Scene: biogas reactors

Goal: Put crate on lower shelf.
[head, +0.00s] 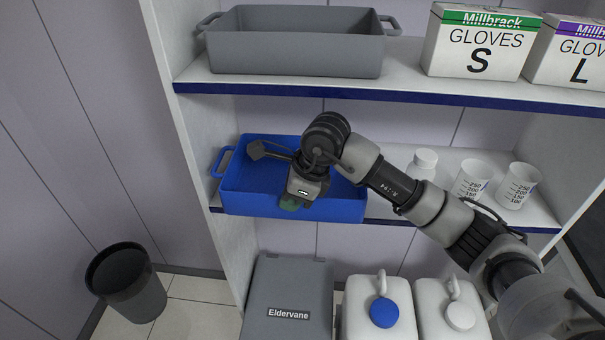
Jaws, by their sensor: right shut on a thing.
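A blue crate (340,208) with a loop handle on its left end is at the left part of the lower shelf (535,218). Its front wall covers part of the shelf's blue front edge. I cannot tell whether the crate's bottom rests fully on the shelf. My left gripper is not in view.
A grey crate (300,53) and glove boxes (476,40) stand on the upper shelf. A white bottle (423,165) and two beakers (471,181) stand right of the blue crate. Below are a grey case (288,290) and white canisters (380,310). A black bin (126,283) stands left.

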